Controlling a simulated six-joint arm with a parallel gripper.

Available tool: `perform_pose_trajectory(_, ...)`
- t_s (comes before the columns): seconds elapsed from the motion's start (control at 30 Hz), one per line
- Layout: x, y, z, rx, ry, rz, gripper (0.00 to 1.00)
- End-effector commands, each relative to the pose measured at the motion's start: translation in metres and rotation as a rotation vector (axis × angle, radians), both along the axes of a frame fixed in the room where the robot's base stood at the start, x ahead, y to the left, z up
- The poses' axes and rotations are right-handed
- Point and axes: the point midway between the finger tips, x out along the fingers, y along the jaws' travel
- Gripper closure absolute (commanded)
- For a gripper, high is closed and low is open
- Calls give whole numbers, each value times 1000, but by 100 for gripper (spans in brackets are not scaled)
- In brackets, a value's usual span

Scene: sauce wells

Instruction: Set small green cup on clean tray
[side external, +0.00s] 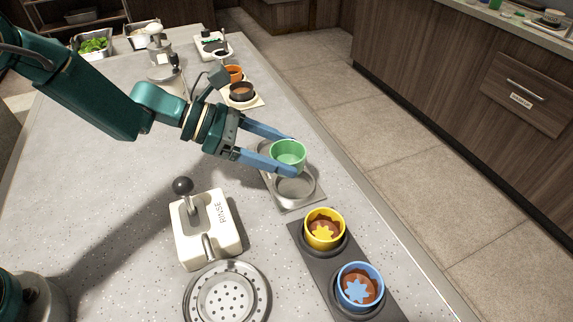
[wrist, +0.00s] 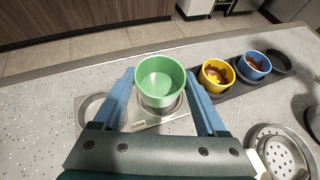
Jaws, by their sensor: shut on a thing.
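The small green cup (side external: 288,152) is upright and looks empty inside. My gripper (side external: 289,156) is shut on it, with one blue finger on each side. The wrist view also shows the cup (wrist: 160,84) between the fingers. The metal clean tray (side external: 291,206) lies below, with its "CLEAN" label showing in the wrist view (wrist: 160,124). The cup appears held a little above the tray, over one of its round wells. Another well, to the left in the wrist view, is empty. The exact gap under the cup is hard to tell.
A dark tray (side external: 300,243) beside the clean tray holds a yellow cup (side external: 324,230) and a blue cup (side external: 360,287) with brown sauce. A rinse station with lever (side external: 205,228) and a round drain (side external: 228,293) stand nearby. Brown and orange cups (side external: 241,92) are farther back.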

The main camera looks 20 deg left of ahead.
Motion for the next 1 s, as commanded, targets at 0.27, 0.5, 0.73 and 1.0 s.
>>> perform_pose_trajectory(0.27, -1, -14, -19, 1, 4, 2, 90)
perform_pose_trajectory(0.5, 0, -13, -46, 0, 1, 2, 90)
perform_pose_trajectory(0.73, 0, -13, -48, -1, -1, 2, 90)
perform_pose_trajectory(1.0, 0, -13, -51, 0, 0, 1, 0)
